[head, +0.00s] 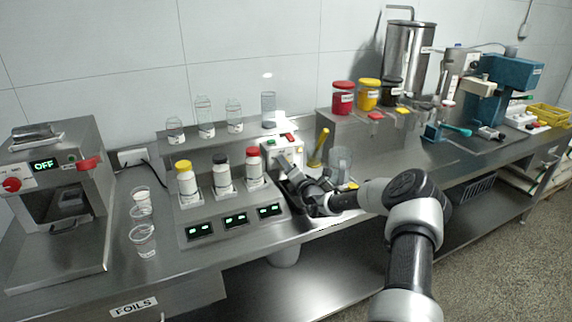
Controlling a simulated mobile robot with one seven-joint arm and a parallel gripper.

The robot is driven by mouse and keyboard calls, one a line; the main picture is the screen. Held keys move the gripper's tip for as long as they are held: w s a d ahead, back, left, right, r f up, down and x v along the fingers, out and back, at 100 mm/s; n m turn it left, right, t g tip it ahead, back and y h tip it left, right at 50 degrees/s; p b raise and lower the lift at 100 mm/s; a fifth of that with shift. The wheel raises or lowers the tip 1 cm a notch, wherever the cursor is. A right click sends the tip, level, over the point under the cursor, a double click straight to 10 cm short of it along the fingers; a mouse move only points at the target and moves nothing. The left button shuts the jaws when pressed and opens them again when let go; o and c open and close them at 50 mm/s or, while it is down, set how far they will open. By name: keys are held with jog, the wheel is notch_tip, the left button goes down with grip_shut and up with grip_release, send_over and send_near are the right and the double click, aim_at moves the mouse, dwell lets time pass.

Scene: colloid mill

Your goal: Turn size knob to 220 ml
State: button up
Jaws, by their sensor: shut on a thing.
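A white and steel machine (281,146) with a red and a green button on top stands at the middle of the bench, against the wall. My gripper (286,165) is at the lower front of this machine, with my arm reaching in from the right. It is shut on a small part there, which looks to be the size knob. The fingers and hand cover the knob, so its pointer and the 220 ml mark cannot be read.
Bottles with yellow, black and red caps (253,168) stand left of my gripper, on a unit with green displays. A clear beaker (340,160) and a yellow-handled tool (319,147) are close on the right. Clear cups (143,240) stand further left.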

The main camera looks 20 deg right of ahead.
dwell(0.4)
jog(key=o, duration=1.1)
jog(key=shift+c, duration=0.2)
jog(key=shift+r, duration=0.1)
notch_tip(320, 180, up, 10)
jog(key=p, duration=0.1)
